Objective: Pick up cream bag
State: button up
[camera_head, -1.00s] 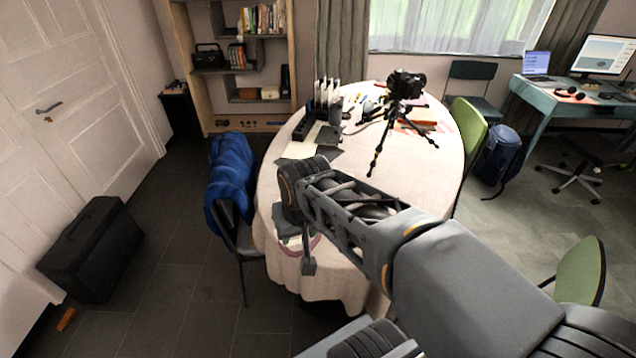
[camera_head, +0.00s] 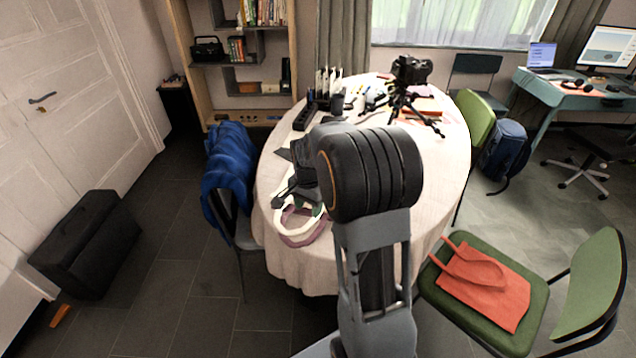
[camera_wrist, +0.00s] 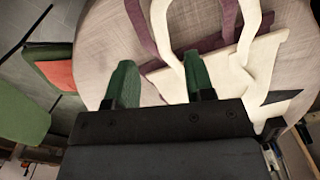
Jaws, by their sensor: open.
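The cream bag (camera_wrist: 232,75) lies flat on the round table, its looped handles towards the top of the wrist view. A purple bag (camera_wrist: 147,30) lies partly under it. In the head view, only the cream handle (camera_head: 277,222) and a purple loop (camera_head: 297,241) show at the table's near left edge; my arm hides the rest. My gripper (camera_wrist: 160,78) is open, with two green fingers pointing at the table by the cream handles. Nothing is held between the fingers. In the head view the gripper is mostly hidden behind my wrist.
The round table (camera_head: 440,165) carries a camera on a tripod (camera_head: 405,95) and a black organiser (camera_head: 305,115) farther back. A chair with a blue jacket (camera_head: 230,175) stands close on the left. A green chair with a red bag (camera_head: 490,285) stands at the right.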

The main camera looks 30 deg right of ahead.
aim_at(309, 224)
jog(key=shift+f, duration=3.65)
grip_shut()
